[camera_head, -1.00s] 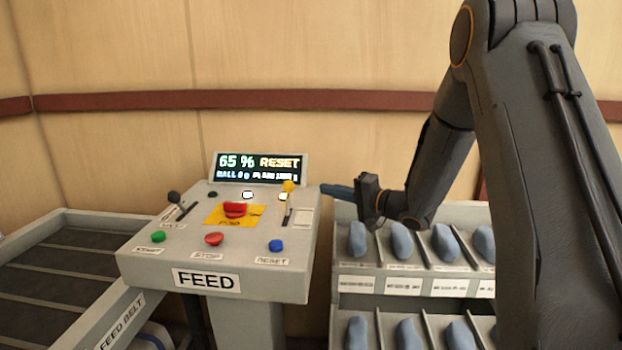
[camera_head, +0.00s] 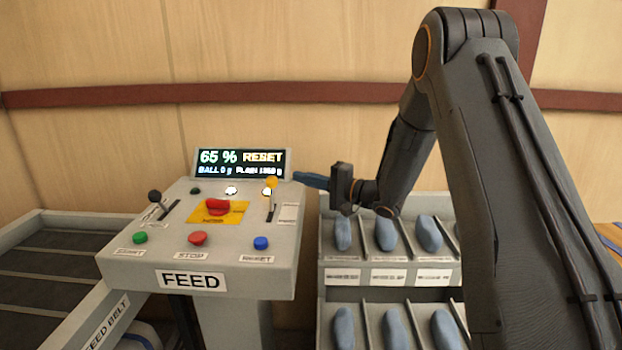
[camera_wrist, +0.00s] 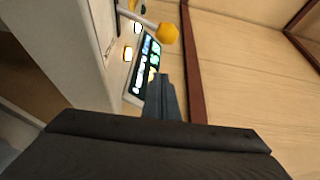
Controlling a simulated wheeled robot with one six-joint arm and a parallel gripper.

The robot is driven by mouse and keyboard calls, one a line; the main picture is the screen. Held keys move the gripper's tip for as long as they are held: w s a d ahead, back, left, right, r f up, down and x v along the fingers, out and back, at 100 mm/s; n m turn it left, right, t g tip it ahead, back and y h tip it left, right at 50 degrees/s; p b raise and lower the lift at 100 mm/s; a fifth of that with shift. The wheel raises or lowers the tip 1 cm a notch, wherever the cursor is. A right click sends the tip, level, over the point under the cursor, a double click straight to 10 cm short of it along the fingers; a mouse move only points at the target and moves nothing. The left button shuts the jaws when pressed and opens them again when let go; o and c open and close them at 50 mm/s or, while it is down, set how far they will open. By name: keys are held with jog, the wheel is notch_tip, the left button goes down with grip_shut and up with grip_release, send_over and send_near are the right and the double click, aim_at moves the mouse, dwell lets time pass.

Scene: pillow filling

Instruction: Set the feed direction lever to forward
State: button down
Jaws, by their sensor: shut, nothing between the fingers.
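The grey feed panel (camera_head: 112,262) carries two levers. One has a yellow knob (camera_head: 271,182) and stands roughly upright in a slot at the right. The other has a black knob (camera_head: 154,196) and leans left in a slot at the left. Their small labels are too blurred to tell which is the feed direction lever. My gripper (camera_head: 298,177) is shut and empty, its fingertips pointing left just right of the yellow knob, apparently apart from it. In the wrist view, the yellow knob (camera_wrist: 167,34) is beyond my fingertips (camera_wrist: 157,80).
The panel has a red mushroom button (camera_head: 216,206) and green, red and blue buttons. Its screen (camera_head: 240,163) reads 65 % RESET. A rack (camera_head: 390,276) of blue pieces stands below my arm. A belt tray (camera_head: 60,226) lies left. A wall is behind.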

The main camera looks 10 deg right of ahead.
aim_at(272, 198)
jog(key=p+x, duration=0.1)
jog(key=x, duration=0.4)
jog(key=shift+a+p, duration=0.35)
jog(key=shift+s+a+r+p, duration=0.15)
jog(key=shift+s+p, duration=0.15)
jog(key=shift+s, duration=0.25)
jog(key=shift+s+a+f+p, duration=0.1)
jog(key=shift+s+p, duration=0.15)
jog(key=shift+s, duration=0.3)
jog(key=shift+s+a+p, duration=0.25)
jog(key=shift+s+p, duration=0.05)
jog(key=shift+s, duration=0.4)
